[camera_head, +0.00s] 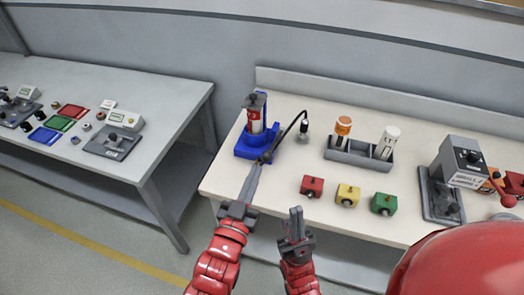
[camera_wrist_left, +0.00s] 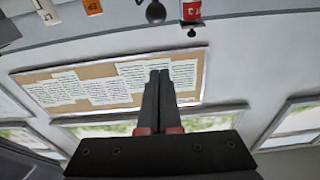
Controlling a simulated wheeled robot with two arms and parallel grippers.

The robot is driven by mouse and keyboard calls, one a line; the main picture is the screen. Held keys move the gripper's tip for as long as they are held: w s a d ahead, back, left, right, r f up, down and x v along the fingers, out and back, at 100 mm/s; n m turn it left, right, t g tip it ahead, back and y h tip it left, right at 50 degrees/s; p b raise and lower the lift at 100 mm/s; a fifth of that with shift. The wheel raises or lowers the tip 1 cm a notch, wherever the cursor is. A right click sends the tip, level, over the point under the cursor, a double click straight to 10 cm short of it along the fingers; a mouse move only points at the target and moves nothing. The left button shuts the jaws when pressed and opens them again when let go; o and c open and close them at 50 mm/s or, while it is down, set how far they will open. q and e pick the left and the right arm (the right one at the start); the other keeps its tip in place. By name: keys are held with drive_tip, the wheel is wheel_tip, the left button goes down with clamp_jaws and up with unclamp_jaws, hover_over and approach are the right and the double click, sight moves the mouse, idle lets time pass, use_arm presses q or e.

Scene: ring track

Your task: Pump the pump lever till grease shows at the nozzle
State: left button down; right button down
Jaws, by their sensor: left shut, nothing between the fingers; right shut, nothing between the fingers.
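The grease pump has a blue base (camera_head: 246,150) and a red and white cartridge (camera_head: 255,122), and stands at the table's back left. A thin black curved line (camera_head: 289,134) rises from its front to a dark end piece (camera_head: 304,125). A grey round shape (camera_head: 303,138) shows just below that; I cannot tell whether grease is there. The pump lever is hard to tell apart from the black line. My left gripper (camera_head: 260,165) is shut, its tips at the pump's front; contact is unclear. It also shows in the left wrist view (camera_wrist_left: 160,75). My right gripper (camera_head: 296,212) is shut and empty.
A grey tray (camera_head: 353,158) holds an orange-topped cartridge (camera_head: 342,128) and a white one (camera_head: 388,141). Red (camera_head: 312,186), yellow (camera_head: 348,194) and green (camera_head: 384,203) blocks stand in front. A grey device (camera_head: 461,160) is at right. Another bench (camera_head: 150,125) stands left, beyond a gap.

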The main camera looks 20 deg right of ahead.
use_arm(q)
drive_tip(key=r+p, duration=0.2)
drive_tip(key=p, duration=0.1)
hover_over(266, 160)
drive_tip(key=shift+w+d+f+p, duration=0.2)
drive_tip(key=shift+w+f+p, duration=0.1)
drive_tip(key=shift+p, duration=0.2)
drive_tip(key=f, duration=0.2)
drive_tip(key=shift+s+a+f+p, duration=0.25)
drive_tip(key=shift+f+p, duration=0.1)
drive_tip(key=shift+p, duration=0.05)
drive_tip(key=shift+s+a+f, duration=0.1)
drive_tip(key=shift+f, duration=0.5)
drive_tip(key=shift+s+f, duration=0.1)
drive_tip(key=shift+f, duration=0.05)
